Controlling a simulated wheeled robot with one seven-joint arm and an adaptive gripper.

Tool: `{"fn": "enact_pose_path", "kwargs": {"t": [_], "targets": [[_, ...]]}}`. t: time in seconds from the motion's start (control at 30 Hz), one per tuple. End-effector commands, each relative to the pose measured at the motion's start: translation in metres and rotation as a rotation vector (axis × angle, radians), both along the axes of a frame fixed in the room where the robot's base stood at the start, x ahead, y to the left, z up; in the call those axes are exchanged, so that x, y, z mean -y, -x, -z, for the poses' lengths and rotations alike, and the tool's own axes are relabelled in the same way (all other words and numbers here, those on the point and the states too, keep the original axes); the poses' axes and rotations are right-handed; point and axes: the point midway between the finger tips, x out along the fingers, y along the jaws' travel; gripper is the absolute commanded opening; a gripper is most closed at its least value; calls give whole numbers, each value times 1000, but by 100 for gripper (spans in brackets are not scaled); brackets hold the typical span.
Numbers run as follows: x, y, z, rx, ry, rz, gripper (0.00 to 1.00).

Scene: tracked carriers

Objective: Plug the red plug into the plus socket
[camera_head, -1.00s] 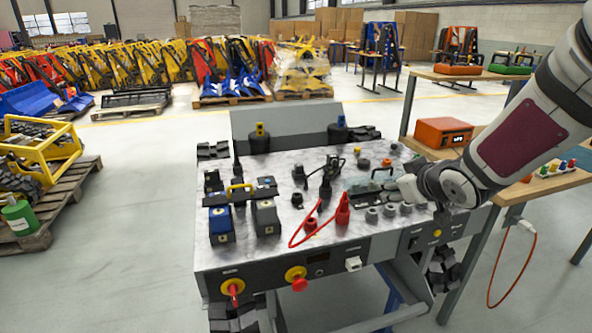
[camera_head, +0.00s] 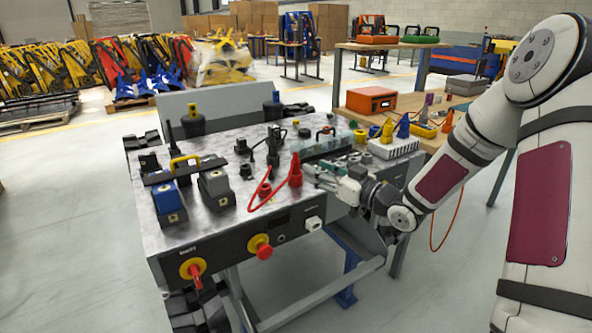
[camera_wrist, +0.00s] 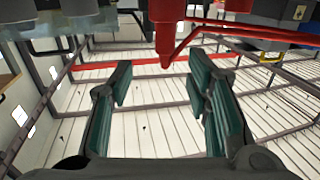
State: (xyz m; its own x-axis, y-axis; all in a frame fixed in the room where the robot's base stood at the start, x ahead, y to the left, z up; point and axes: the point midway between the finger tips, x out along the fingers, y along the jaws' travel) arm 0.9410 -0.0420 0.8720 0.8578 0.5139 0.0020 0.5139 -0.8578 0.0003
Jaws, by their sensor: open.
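The red plug (camera_head: 296,172) stands upright on the metal bench top (camera_head: 215,222), with a red lead looping to its left. My gripper (camera_head: 314,173) is just right of it, low over the bench, with its green fingers toward the plug. In the wrist view my gripper (camera_wrist: 161,72) is open and empty. The red plug (camera_wrist: 165,24) hangs into that picture at top centre, ahead of the gap between the fingers; I cannot tell whether they touch it. A red socket (camera_head: 265,189) sits left of the plug. No plus mark is legible, so I cannot tell which socket is plus.
Grey round sockets (camera_head: 342,162) stand behind my gripper. Blue (camera_head: 169,203) and grey (camera_head: 214,189) blocks stand on the bench's left. Red knobs (camera_head: 259,246) and a white connector (camera_head: 313,224) project from the front panel. A wooden table with an orange box (camera_head: 371,100) is behind right.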

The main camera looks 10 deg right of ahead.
Motion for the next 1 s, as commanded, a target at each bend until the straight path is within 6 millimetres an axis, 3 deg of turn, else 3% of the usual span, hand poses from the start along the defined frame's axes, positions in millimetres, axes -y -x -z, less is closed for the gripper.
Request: {"fn": "enact_pose_path", "kwargs": {"t": [0.1, 0.47, 0.73, 1.0], "targets": [[-10, -16, 1, 1, 1, -1, 44], [-24, -35, 3, -1, 1, -1, 44], [-46, -65, 6, 0, 0, 1, 44], [-48, -68, 5, -2, 1, 2, 44]]}}
